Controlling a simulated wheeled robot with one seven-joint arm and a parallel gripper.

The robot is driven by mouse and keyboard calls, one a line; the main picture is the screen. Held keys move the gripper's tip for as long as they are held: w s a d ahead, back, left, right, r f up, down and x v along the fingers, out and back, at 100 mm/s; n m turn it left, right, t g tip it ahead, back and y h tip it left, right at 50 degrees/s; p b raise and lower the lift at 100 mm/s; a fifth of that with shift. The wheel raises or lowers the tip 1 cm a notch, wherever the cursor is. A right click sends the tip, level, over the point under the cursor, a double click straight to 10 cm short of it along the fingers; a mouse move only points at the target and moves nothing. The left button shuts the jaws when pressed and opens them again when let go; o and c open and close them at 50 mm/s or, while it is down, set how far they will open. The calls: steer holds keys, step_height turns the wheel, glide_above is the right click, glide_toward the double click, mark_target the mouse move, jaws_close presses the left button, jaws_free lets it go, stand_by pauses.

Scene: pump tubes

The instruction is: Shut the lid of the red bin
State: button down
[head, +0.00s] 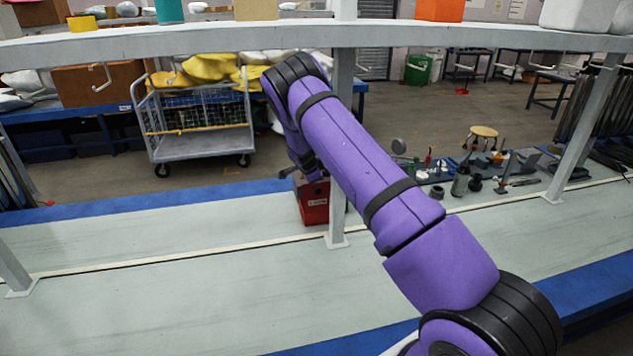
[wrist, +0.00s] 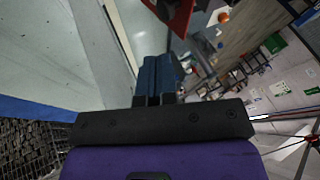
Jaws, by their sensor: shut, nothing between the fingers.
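The red bin (head: 314,204) stands on the pale bench in the head view, partly hidden by a grey post and my purple arm. A pale label shows on its front. In the wrist view a red part of the bin (wrist: 181,20) with a dark area beside it shows at the top edge, beyond my fingertips. How far the lid is open is not clear. My gripper (wrist: 159,62) is shut and empty, its two blue fingers side by side. The fingers point toward the bin. In the head view my wrist is just above and behind the bin, and the fingertips are not clear.
The grey post (head: 341,130) rises beside the bin to an overhead shelf (head: 200,42). Several tools and bottles (head: 462,180) lie on the bench to the right. A wire cart (head: 196,125) stands on the floor beyond. The bench left of the bin is clear.

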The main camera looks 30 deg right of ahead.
steer(key=x, duration=0.8)
steer(key=shift+f, duration=0.3)
steer(key=shift+w, duration=0.1)
steer(key=shift+w+d, duration=0.1)
